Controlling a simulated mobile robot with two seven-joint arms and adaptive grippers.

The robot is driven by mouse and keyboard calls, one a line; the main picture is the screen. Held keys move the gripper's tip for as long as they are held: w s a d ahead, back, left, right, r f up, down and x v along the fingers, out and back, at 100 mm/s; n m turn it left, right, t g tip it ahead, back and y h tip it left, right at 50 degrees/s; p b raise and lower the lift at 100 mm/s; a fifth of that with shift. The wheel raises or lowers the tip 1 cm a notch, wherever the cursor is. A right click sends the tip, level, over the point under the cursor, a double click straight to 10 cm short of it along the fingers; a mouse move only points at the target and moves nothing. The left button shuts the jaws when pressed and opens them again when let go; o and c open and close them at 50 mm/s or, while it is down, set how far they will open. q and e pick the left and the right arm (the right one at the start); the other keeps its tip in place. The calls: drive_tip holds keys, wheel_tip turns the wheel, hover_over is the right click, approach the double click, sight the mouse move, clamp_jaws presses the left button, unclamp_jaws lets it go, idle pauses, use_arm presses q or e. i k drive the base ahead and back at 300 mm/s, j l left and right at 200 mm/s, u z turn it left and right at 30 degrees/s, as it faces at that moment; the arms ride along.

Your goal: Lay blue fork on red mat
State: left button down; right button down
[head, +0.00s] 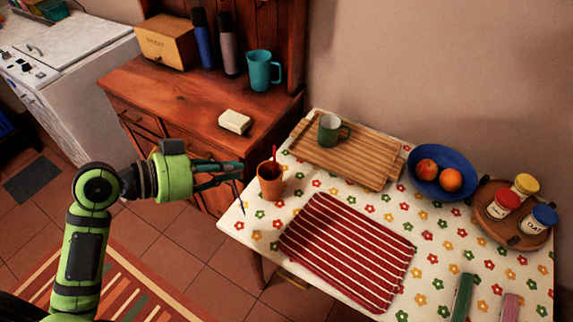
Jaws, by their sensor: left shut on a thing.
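My left gripper (236,176) reaches in from the left and is shut on the blue fork (239,199), which shows only as a thin dark sliver hanging below the fingertips. The fingers hide most of it. The gripper is just left of a terracotta cup (270,187) with a red utensil in it, near the table's left corner. The red mat (346,252) with white stripes lies flat on the flowered table, to the right of and below the gripper in the picture. Nothing lies on it. My right gripper is not in view.
A wooden tray (374,165) with a green mug (330,130) stands behind the mat. A blue fruit bowl (457,192) and a round wooden tray (533,240) with jars stand at right. Green (462,298) and pink (510,307) objects are at the front right. A sideboard (180,98) is behind.

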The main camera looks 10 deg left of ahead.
sight(307, 234)
drive_tip(key=k+l, duration=0.1)
drive_tip(key=l, duration=0.35)
drive_tip(key=k+l, duration=0.1)
drive_tip(key=l, duration=0.3)
drive_tip(key=k+l, duration=0.1)
drive_tip(key=l, duration=0.8)
drive_tip(key=k+l+u, duration=0.1)
drive_tip(key=l, duration=0.3)
drive_tip(key=k, duration=0.05)
